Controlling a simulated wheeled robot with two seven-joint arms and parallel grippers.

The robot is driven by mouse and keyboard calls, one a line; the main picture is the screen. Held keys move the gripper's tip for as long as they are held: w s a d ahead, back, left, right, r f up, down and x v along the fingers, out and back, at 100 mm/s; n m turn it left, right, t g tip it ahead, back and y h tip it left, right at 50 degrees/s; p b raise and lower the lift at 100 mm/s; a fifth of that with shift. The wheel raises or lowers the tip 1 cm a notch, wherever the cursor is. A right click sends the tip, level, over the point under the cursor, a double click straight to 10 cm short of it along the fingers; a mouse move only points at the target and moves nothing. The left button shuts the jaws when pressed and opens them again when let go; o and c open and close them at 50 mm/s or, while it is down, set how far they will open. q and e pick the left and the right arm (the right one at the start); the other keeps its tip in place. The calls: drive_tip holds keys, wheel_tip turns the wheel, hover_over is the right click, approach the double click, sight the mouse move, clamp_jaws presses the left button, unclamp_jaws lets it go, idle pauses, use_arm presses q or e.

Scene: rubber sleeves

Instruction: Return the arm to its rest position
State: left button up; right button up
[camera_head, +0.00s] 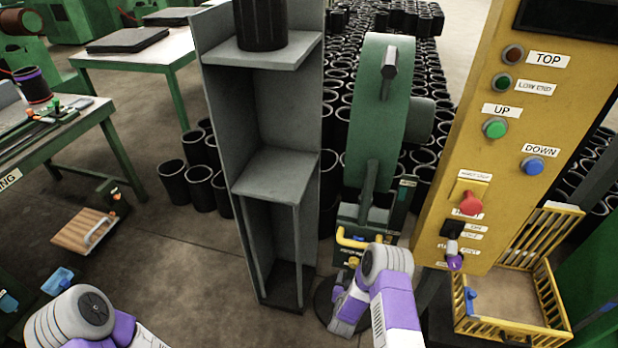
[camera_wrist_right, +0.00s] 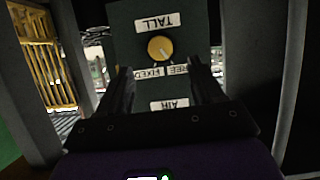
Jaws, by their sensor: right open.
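My right arm (camera_head: 397,315), purple and white, reaches forward at the bottom centre of the head view and bends down at a grey joint. Its hand is low in front of the green machine, mostly hidden by the arm. In the right wrist view my right gripper (camera_wrist_right: 161,78) is open, with two dark fingers apart and nothing between them. Beyond them is a dark control box (camera_wrist_right: 125,50) with a yellow knob (camera_wrist_right: 160,48) and labels TALL, FREE, FIXED and AIR. My left arm (camera_head: 75,318) shows at the lower left; its gripper is out of view.
A grey shelf stand (camera_head: 218,100) with a black sleeve (camera_head: 262,25) on top stands left of the green machine (camera_head: 375,130). A yellow button panel (camera_head: 480,160) and yellow basket (camera_head: 510,325) are at right. Green tables stand left; several black sleeves crowd behind. Some floor at left is clear.

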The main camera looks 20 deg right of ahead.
drive_tip(key=s+a+n+g+y+p, duration=0.2)
drive_tip(key=s+a+g+y, duration=0.5)
drive_tip(key=s+a, duration=0.55)
drive_tip(key=s+a+r+n+g+y, duration=0.1)
drive_tip(key=s+a+r+g+y, duration=0.3)
drive_tip(key=s+a, duration=0.5)
drive_tip(key=s+r, duration=0.1)
drive_tip(key=s, duration=0.2)
drive_tip(key=shift+s+r+n+p, duration=0.2)
drive_tip(key=shift+r+n+p, duration=0.05)
drive_tip(key=shift+n+p, duration=0.05)
